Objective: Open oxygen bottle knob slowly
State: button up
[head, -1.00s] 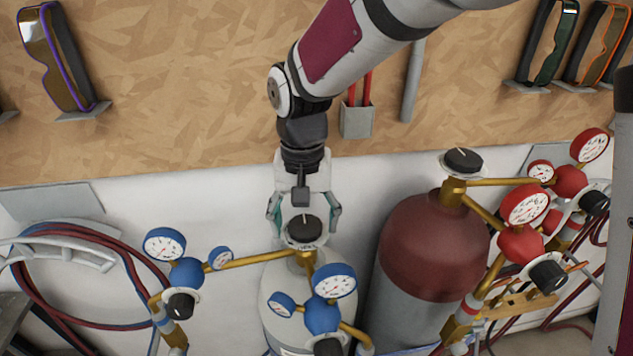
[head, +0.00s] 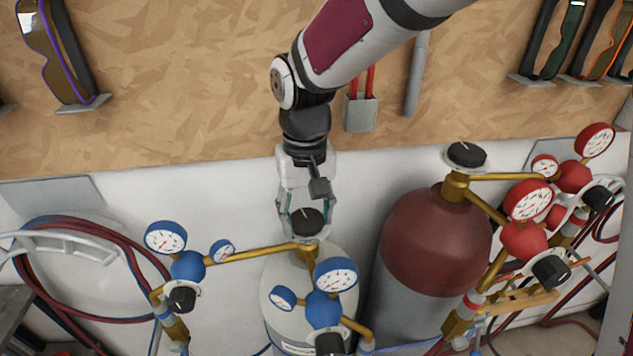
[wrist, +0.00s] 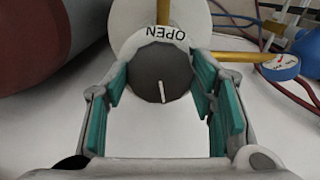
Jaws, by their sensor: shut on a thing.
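The oxygen bottle (head: 285,285) is the pale grey cylinder with blue gauges, at lower centre in the head view. Its round black knob (head: 307,226) sits on top. The wrist view shows the knob (wrist: 158,66) with a white mark and a pale plate reading "OPEN" (wrist: 170,33) behind it. My gripper (head: 305,213) comes down from above and behind the knob. Its teal-padded fingers (wrist: 160,78) stand on both sides of the knob and are shut on it. The exact contact of the pads is hard to see.
A dark red-topped bottle (head: 437,245) with red gauges (head: 529,200) stands close on the right. Blue gauges (head: 335,277) and brass pipes (head: 260,256) surround the knob's front and left. Hoses (head: 75,232) hang at the left. A wall stands behind.

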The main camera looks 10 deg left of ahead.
aim_at(309, 220)
jog(key=shift+n, duration=1.2)
jog(key=o, duration=1.1)
jog(key=shift+o, duration=0.2)
notch_tip(309, 220, up, 12)
jog(key=shift+d+r, duration=0.1)
